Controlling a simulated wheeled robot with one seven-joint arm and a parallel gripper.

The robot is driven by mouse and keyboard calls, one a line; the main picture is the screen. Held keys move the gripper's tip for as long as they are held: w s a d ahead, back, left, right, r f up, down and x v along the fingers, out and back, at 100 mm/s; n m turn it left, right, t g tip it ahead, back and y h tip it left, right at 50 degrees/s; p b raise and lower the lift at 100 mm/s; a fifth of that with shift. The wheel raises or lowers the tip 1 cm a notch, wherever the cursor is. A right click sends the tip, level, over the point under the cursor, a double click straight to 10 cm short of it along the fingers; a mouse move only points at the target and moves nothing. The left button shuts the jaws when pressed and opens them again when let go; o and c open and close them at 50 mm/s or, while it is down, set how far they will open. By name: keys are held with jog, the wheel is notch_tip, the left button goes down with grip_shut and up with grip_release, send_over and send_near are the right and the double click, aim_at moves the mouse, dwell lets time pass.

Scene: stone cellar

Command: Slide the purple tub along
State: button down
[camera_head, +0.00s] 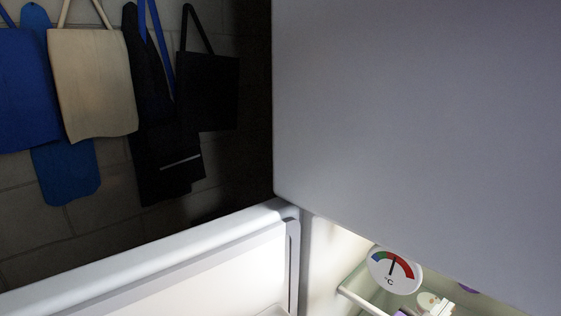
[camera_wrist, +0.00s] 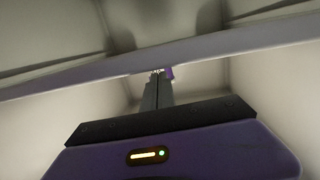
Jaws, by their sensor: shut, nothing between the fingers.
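My gripper (camera_wrist: 157,74) is shut and empty in the wrist view, its fingers pointing away into a pale interior. A small purple patch (camera_wrist: 169,72) shows just right of the fingertips; it may be part of the purple tub, and I cannot tell whether the fingers touch it. In the head view, a purple piece (camera_head: 468,287) shows at the lower right inside the fridge, mostly hidden by the large grey panel. I cannot tell whether it is the tub.
The fridge door (camera_head: 190,270) stands open at the lower left. A large grey panel (camera_head: 420,120) blocks much of the head view. A round thermometer (camera_head: 394,270) is inside the fridge. A long shelf-like strip (camera_wrist: 90,78) crosses the wrist view. Bags and aprons hang on the wall (camera_head: 25,220).

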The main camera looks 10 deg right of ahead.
jog(key=v, duration=0.7)
jog(key=shift+a+f+b, duration=0.25)
jog(key=shift+f+b, duration=0.1)
jog(key=shift+s, duration=0.1)
jog(key=w+a+f+n+t+y, duration=0.2)
jog(key=w+a+n+t+y, duration=0.35)
jog(key=a+n, duration=0.3)
jog(key=s+a+f+n+t+y, duration=0.3)
jog(key=s+a+n+y, duration=0.2)
jog(key=s+a+y, duration=0.3)
jog(key=s+d+g+y, duration=0.1)
jog(key=s+d+y, duration=0.1)
jog(key=s, duration=2.5)
notch_tip(320, 180, up, 13)
jog(key=p, duration=1.3)
jog(key=shift+m, duration=0.45)
